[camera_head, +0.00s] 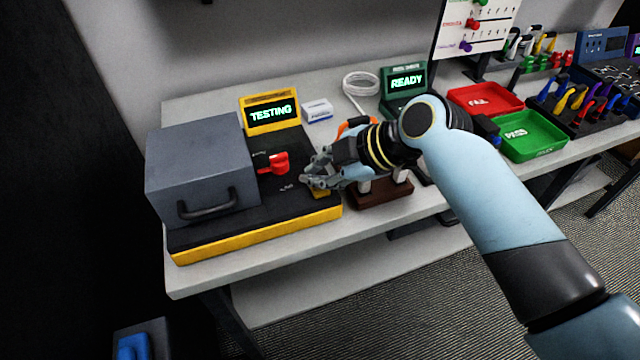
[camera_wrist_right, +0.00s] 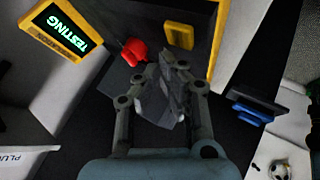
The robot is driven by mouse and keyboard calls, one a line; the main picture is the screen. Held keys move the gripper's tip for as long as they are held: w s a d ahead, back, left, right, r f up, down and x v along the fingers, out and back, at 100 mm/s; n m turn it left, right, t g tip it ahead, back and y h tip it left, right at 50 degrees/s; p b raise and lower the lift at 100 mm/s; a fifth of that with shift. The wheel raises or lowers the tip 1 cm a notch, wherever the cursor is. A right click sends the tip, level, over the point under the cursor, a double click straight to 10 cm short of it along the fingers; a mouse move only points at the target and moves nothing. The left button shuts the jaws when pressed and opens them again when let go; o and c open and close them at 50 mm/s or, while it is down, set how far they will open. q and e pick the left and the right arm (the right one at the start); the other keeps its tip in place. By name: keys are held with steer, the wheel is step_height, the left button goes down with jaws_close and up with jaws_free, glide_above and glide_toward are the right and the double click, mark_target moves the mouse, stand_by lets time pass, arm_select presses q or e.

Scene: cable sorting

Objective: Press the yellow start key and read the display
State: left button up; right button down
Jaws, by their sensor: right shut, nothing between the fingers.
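The yellow-framed display (camera_head: 271,114) stands at the back of the black test station (camera_head: 290,218) and reads TESTING in green letters. It also shows upside down in the right wrist view (camera_wrist_right: 66,30). The yellow start key (camera_head: 320,194) is on the station's right side, partly hidden by my right gripper. The key shows clearly in the right wrist view (camera_wrist_right: 179,35). My right gripper (camera_head: 308,179) is shut and empty, its fingertips close by the key. I cannot tell whether they touch it. My left gripper is not in view.
A grey box with a handle (camera_head: 200,160) covers the station's left part. A red lever (camera_head: 278,162) stands close left of my right gripper. A green READY display (camera_head: 404,82), a red FAIL tray (camera_head: 484,98) and a green PASS tray (camera_head: 530,138) are to the right.

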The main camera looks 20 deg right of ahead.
mark_target(318, 191)
steer(key=shift+r+p, duration=2)
steer(key=shift+r, duration=0.4)
steer(key=shift+f, duration=0.1)
